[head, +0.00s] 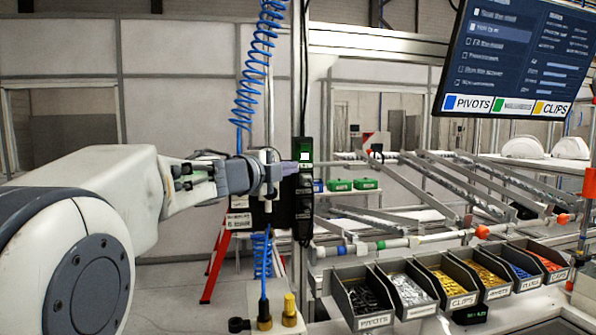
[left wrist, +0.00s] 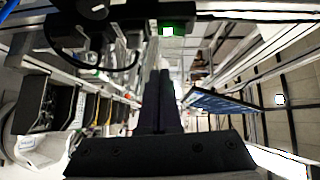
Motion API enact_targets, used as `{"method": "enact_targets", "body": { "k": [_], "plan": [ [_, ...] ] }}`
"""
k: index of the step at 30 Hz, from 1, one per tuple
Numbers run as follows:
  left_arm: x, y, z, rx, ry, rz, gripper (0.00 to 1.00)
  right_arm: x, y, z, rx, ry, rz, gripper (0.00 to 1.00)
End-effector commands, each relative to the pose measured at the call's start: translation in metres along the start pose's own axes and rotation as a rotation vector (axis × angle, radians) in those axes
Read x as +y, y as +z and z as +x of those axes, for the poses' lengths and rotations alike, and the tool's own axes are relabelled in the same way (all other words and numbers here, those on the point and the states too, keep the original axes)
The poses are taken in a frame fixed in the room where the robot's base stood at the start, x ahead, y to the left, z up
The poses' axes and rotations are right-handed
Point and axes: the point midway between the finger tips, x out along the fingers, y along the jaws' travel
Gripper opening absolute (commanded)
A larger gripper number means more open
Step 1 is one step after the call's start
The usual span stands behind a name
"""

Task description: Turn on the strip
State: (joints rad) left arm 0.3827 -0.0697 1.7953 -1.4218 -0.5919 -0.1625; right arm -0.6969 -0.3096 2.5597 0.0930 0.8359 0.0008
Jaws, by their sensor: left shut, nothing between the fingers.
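The strip (head: 304,205) is a dark power strip fixed upright on a metal post in the middle of the head view. Its green switch (head: 305,150) near the top looks lit, with a bright white patch. In the left wrist view the strip (left wrist: 222,15) runs along the top edge and its switch (left wrist: 172,27) glows green. My left gripper (head: 290,168) is shut and empty, its tips close beside the strip just below the switch. I cannot tell whether they touch. The shut fingers (left wrist: 160,85) also show in the left wrist view. My right gripper is out of view.
Several labelled parts bins (head: 410,290) line the bench at the right. A monitor (head: 515,50) hangs at upper right. A blue coiled hose (head: 258,60) hangs beside the post. Angled rails (head: 440,185) stand behind the bins, and a red ladder (head: 215,265) behind the arm.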

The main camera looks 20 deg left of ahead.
Motion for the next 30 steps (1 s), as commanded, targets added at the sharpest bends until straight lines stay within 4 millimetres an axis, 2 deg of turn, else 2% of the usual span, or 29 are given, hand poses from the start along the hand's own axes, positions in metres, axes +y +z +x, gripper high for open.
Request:
{"method": "enact_targets", "body": {
  "k": [3,9,19,23,26,29,30],
  "plan": [
    [0.003,0.001,-0.018,-0.002,-0.001,0.001,0.00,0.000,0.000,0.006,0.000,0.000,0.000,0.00],
    [0.004,0.001,-0.030,-0.002,0.000,-0.001,0.00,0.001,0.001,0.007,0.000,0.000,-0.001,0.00],
    [0.004,0.001,-0.031,-0.003,0.000,-0.006,0.00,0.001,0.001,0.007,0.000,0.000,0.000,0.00],
    [0.014,-0.013,-0.022,-0.023,-0.006,-0.102,0.00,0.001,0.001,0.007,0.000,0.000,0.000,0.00],
    [0.040,-0.036,-0.011,-0.073,0.018,-0.285,0.00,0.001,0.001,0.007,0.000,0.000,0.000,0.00],
    [0.097,-0.071,-0.009,-0.160,0.127,-0.526,0.00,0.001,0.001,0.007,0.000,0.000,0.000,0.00],
    [0.124,-0.086,-0.014,-0.203,0.191,-0.613,0.00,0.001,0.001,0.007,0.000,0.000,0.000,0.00]
  ]
}}
